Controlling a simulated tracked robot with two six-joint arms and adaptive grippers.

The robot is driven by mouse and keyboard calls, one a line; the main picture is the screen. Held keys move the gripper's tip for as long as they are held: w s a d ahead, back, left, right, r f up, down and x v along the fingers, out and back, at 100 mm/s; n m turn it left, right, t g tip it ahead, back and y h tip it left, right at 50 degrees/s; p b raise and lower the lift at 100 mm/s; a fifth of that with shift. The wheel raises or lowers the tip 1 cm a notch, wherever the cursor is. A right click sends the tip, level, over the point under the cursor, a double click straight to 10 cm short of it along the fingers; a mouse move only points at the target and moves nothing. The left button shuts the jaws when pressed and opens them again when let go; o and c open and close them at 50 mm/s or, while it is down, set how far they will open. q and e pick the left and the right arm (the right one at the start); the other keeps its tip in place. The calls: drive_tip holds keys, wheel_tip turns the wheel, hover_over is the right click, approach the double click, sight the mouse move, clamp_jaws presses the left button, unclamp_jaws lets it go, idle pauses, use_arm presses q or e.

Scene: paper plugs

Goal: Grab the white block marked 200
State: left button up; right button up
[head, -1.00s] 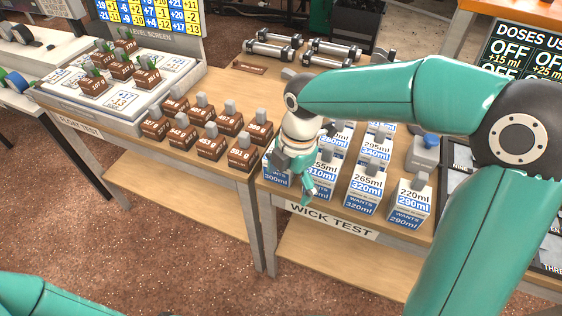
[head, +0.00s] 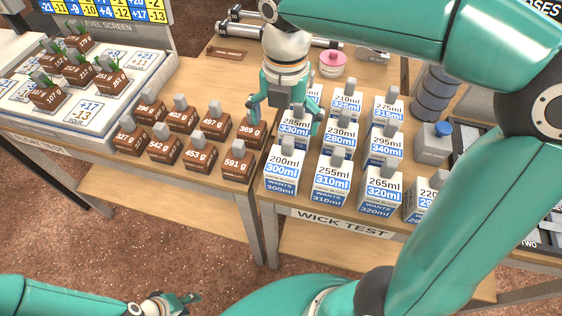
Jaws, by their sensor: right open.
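The white block marked 200ml (head: 282,172) stands upright at the front left corner of the group of white blocks. It has a blue band reading 300ml and a grey peg on top. My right gripper (head: 286,118) hangs open and empty above and behind it, around the 285ml block (head: 293,129) as seen from here. Whether it touches that block I cannot tell. My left gripper (head: 182,302) is low at the bottom edge, far from the blocks; its jaws are too small to read.
More white blocks stand close by, including the 255ml block (head: 332,182) to the right. Brown blocks (head: 195,153) stand in rows to the left. A pink-topped jar (head: 332,65) stands behind. The table's front edge is just before the 200ml block.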

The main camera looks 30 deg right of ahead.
sight(285, 160)
drive_tip(key=f, duration=0.9)
drive_tip(key=shift+s+d+f+b, duration=0.2)
drive_tip(key=shift+d+f+b, duration=0.05)
drive_tip(key=shift+f+b, duration=0.15)
drive_tip(key=shift+w+a+f, duration=0.1)
drive_tip(key=shift+f, duration=1.25)
drive_tip(key=shift+w+a+f, duration=0.1)
drive_tip(key=shift+f, duration=1.2)
drive_tip(key=shift+c, duration=0.2)
drive_tip(key=c, duration=1.3)
